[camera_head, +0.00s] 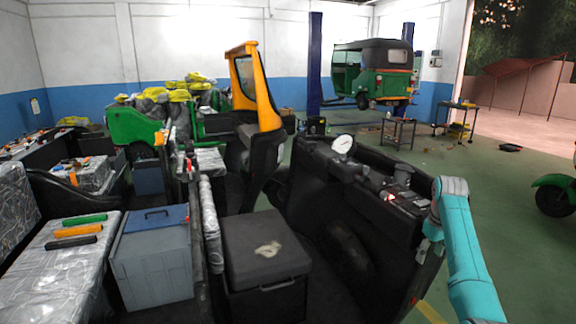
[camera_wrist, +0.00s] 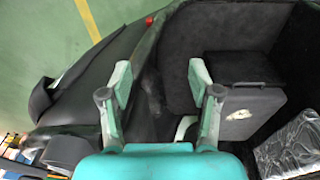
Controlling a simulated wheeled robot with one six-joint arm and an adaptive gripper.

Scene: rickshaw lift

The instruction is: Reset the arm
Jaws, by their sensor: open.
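My gripper (camera_wrist: 160,88) shows in the wrist view with its two fingers spread wide and nothing between them. In the wrist view it points down over the dark interior of a rickshaw body, with the black seat box (camera_wrist: 245,108) to the right of the fingers. In the head view my teal arm reaches up at the right, beside the black rickshaw panel (camera_head: 345,215). The fingertips cannot be made out in the head view. The black seat box also shows in the head view (camera_head: 262,250) with a pale patch on its lid.
A round white gauge (camera_head: 342,144) stands on the panel's top edge, with small parts (camera_head: 400,180) near my arm. A grey bin (camera_head: 150,265) and a plastic-wrapped surface (camera_head: 60,275) are at left. A green rickshaw (camera_head: 372,75) is raised behind.

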